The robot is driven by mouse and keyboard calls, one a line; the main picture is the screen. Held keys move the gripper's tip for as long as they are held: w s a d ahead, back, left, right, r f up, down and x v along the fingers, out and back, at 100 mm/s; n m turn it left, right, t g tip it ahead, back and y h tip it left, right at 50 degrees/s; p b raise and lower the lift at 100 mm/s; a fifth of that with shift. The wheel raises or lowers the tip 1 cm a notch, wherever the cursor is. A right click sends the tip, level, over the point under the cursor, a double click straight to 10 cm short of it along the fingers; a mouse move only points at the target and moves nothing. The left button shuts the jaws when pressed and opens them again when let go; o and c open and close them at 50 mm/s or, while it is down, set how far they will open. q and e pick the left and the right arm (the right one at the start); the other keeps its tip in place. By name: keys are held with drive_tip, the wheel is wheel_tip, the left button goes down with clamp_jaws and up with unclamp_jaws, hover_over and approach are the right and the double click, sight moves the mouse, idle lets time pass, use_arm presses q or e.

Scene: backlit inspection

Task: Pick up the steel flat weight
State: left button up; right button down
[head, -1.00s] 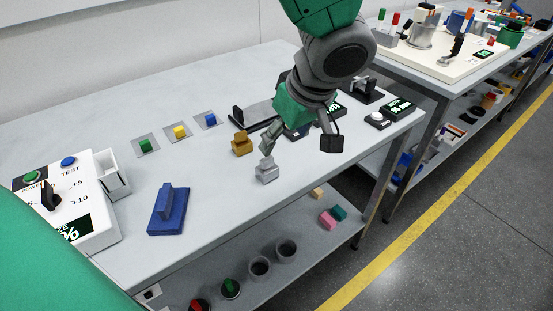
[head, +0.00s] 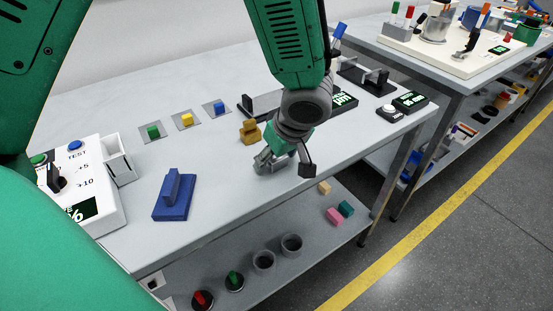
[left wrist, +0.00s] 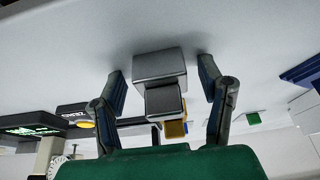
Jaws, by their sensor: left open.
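The steel flat weight is a grey block with a smaller block on top; in the left wrist view the weight (left wrist: 160,66) stands between the two spread fingers of my left gripper (left wrist: 162,92), with a gap on each side. In the head view my left gripper (head: 284,165) is down over the weight's spot near the table's front edge, and hides most of the weight. The brass weight (head: 250,132) stands just behind it; part of it also shows in the left wrist view (left wrist: 175,129). My right gripper is not in view.
A blue block with an upright handle (head: 174,195) stands to the left on the table (head: 215,180). Green, yellow and blue cubes sit on grey pads behind. A white control box (head: 85,195) is at far left. Black displays (head: 410,101) are at right.

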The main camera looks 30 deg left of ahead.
use_arm(q)
drive_tip(key=shift+r, duration=0.1)
drive_tip(key=shift+d, duration=0.1)
clamp_jaws()
drive_tip(key=shift+r, duration=0.1)
